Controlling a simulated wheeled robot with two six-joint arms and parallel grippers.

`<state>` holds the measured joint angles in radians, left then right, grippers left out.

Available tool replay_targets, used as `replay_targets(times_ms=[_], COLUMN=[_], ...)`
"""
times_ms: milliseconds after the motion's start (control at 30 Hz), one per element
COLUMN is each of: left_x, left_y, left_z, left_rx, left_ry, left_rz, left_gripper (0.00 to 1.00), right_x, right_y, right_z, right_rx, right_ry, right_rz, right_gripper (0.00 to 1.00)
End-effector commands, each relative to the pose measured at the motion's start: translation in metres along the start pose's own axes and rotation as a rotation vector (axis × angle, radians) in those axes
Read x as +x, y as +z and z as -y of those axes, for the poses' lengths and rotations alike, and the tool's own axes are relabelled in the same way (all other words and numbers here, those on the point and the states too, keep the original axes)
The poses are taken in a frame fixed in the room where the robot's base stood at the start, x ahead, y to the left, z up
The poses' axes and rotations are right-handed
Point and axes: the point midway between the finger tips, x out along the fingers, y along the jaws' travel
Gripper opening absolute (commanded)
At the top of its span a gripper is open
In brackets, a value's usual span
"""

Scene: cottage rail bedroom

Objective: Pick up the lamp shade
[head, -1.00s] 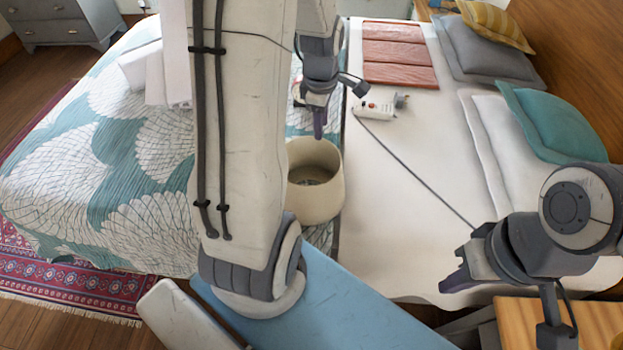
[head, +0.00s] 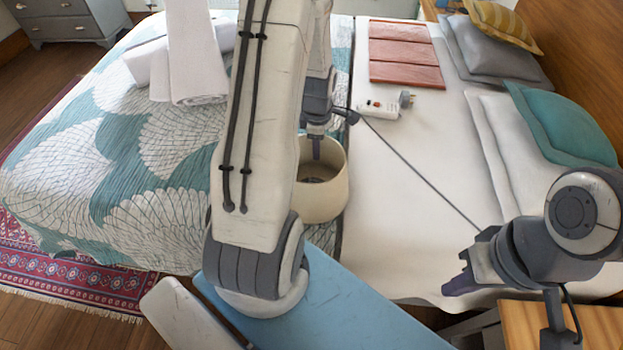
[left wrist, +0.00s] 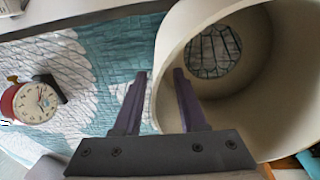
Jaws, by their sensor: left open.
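The lamp shade (head: 325,200) is a cream, open-topped drum standing on the bed, beside the edge between the patterned quilt and the white sheet. In the left wrist view the shade (left wrist: 290,120) fills the right side, and quilt shows through its opening. My left gripper (head: 317,150) is at the shade's rim. In the left wrist view its jaws (left wrist: 156,85) are open, with one finger outside the shade wall and the other over the inside. My left arm hides part of the shade's left side. My right gripper (head: 463,275) is away at the lower right, holding nothing visible.
A power strip (head: 382,107) with a cord lies on the white sheet behind the shade. Folded towels (head: 190,60) lie at the back left. A red alarm clock (left wrist: 36,102) shows in the left wrist view. Pillows (head: 555,130) lie at the right. A wooden surface (head: 545,318) is at the lower right.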

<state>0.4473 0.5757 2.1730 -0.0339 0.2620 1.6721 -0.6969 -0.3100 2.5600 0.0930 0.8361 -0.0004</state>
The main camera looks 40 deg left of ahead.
Motion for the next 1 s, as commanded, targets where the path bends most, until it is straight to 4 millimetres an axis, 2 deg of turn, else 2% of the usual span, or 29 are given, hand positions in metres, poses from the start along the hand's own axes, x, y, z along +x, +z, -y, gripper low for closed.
replay_targets(times_ms=[200, 267, 300, 333, 1000], left_x=[0.0003, 0.0002, 0.0002, 0.0002, 0.0000], left_y=[0.0000, 0.0000, 0.0000, 0.0000, -0.0001], left_z=[-0.0005, -0.0005, -0.0004, -0.0004, -0.0003], left_rx=[0.000, 0.000, 0.000, 0.000, 0.001], left_ry=[0.002, 0.002, 0.001, 0.001, 0.001], left_rz=[0.000, 0.000, 0.000, 0.000, 0.000], left_gripper=[0.41, 0.18, 0.03, 0.00, 0.00], right_x=[0.0000, 0.0000, 0.0000, 0.0000, -0.0001], right_y=[0.0000, 0.0000, 0.0000, 0.0000, 0.0000], right_z=[0.0000, 0.0000, 0.0000, 0.0000, 0.0000], right_rx=[0.000, 0.000, 0.000, 0.000, 0.000], right_ry=[0.000, 0.000, 0.000, 0.000, 0.000], right_rz=[0.000, 0.000, 0.000, 0.000, 0.000], right_gripper=[0.00, 0.00, 0.00, 0.00, 0.00])
